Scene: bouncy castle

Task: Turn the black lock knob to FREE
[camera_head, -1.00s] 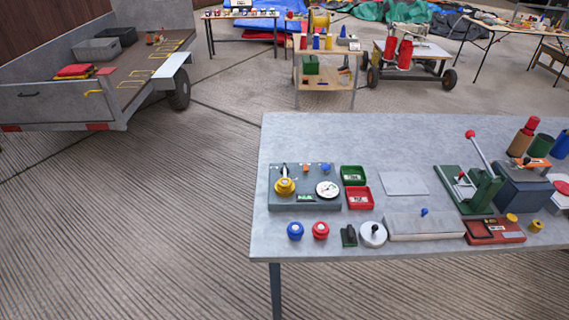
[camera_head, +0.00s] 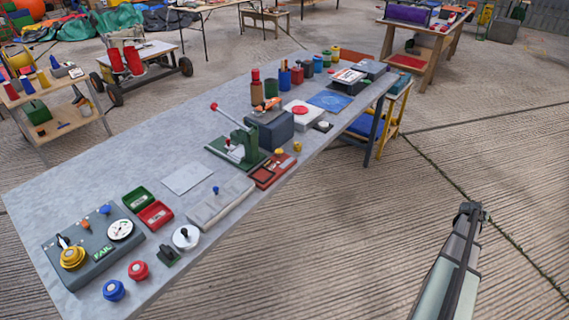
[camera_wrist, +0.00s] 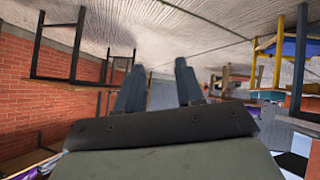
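A small black knob (camera_head: 169,254) stands on a dark base at the table's near edge, beside a white round disc (camera_head: 186,237). A second black part, an upright lever (camera_head: 63,241), stands by a yellow knob (camera_head: 73,258) on the grey panel box (camera_head: 95,262). I cannot tell which is the lock knob, and no FREE marking is readable. My gripper (camera_head: 473,210) is at the right, over the floor, well away from both. In the wrist view, my gripper (camera_wrist: 158,80) has its two fingers apart with nothing between them.
The long grey table (camera_head: 60,190) also carries a green lever press (camera_head: 238,145), green and red trays (camera_head: 154,214), a blue knob (camera_head: 114,290) and a red knob (camera_head: 138,270). A yellow stool (camera_head: 388,130) stands by its far end. The floor between table and arm is clear.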

